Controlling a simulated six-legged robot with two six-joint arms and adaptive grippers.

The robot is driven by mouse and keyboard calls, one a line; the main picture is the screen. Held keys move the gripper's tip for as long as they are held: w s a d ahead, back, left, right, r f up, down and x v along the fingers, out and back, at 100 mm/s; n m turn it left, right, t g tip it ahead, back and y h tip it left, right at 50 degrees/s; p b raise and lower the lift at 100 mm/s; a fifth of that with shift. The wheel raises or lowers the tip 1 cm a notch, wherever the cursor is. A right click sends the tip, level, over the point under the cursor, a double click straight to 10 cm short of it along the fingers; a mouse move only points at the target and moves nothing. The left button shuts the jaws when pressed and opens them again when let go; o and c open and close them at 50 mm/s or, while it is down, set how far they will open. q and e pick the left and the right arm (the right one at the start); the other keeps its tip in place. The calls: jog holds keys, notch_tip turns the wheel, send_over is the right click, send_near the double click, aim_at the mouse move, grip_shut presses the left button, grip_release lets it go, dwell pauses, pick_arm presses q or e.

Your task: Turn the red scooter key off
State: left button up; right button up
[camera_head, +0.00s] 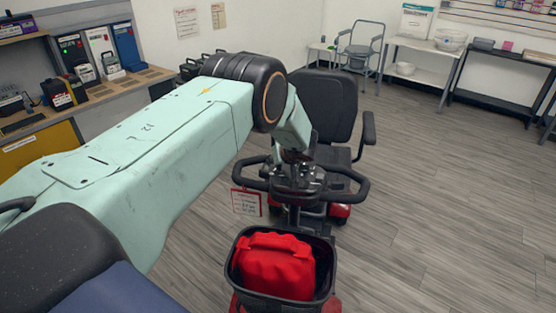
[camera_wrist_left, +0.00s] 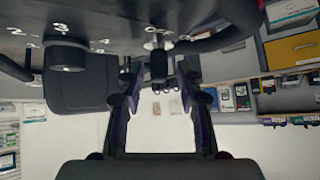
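The red scooter (camera_head: 338,211) stands in the middle of the head view, with a black seat, looped handlebars and a dark control panel (camera_head: 297,181). My left arm reaches over it, and my left gripper (camera_head: 297,157) is small and partly hidden there, just above the panel. In the left wrist view, the panel (camera_wrist_left: 105,28) is upside down along the top. A small dark piece (camera_wrist_left: 158,67), probably the key, juts from it. My left gripper (camera_wrist_left: 160,78) is open, its two fingers on either side of this piece with visible gaps. The key's turn position is unclear. My right gripper is not in view.
A numbered dial (camera_wrist_left: 67,54) sits beside the key area. A counter stands at left, and open floor (camera_head: 440,190) lies right.

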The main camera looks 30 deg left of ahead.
pick_arm(q)
jog(key=v, duration=1.2)
jog(key=shift+d+f, duration=0.1)
dwell(0.6)
